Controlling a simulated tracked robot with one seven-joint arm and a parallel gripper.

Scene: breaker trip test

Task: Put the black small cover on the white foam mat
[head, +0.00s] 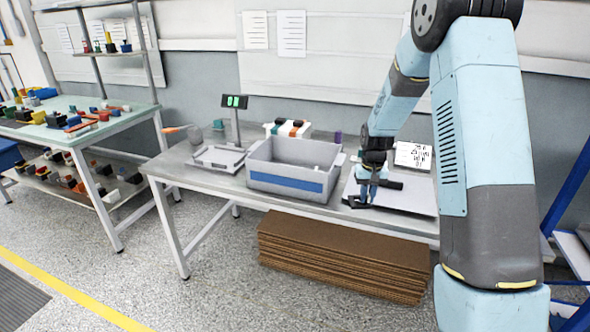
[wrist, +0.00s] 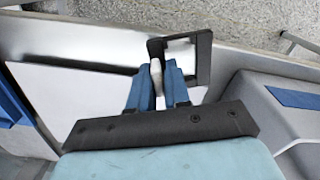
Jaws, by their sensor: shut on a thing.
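The black small cover (wrist: 204,62) looks like a thin rectangular frame with an opening. My gripper (wrist: 157,66) has its blue fingers shut at the cover's near left edge, with a pale piece showing between them. In the head view my gripper (head: 367,200) points down near the left front part of the white foam mat (head: 412,200), and the cover (head: 353,203) shows as a small dark shape at the fingertips. The mat (wrist: 70,95) lies left of the fingers in the wrist view. I cannot tell whether the cover touches the surface below.
A grey bin (head: 290,182) with a blue label stands left of the gripper. Further left are a scale (head: 220,158) with a green display and an orange-handled tool (head: 177,129). Brown cardboard (head: 340,255) is stacked under the table.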

